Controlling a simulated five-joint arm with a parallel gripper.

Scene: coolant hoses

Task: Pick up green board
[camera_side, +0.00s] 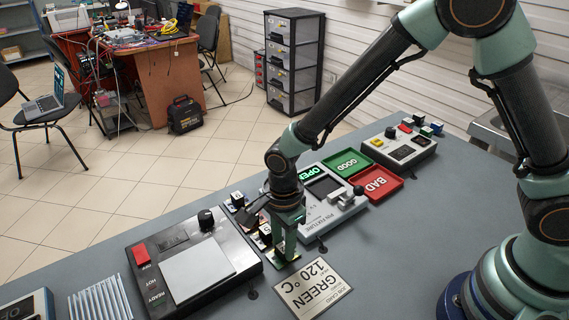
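My gripper (286,257) points straight down at the middle of the bench, over the right end of a narrow row of small boards and labelled blocks (250,222). Its fingers are seen nearly edge-on, so I cannot tell whether they are open or shut. A small green piece, probably the green board (292,265), shows at the fingertips. It is mostly hidden by the gripper, and I cannot tell whether the fingers touch it. A job card (315,288) reading GREEN 120 °C lies flat on the bench just in front of the gripper.
A hot plate unit (195,268) with a red button and black knob stands left. A pin fixture (330,205) stands right of my gripper. Behind it are the green GOOD tray (347,163) and red BAD tray (387,184). A control box (398,145) stands farther right. The front bench is mostly clear.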

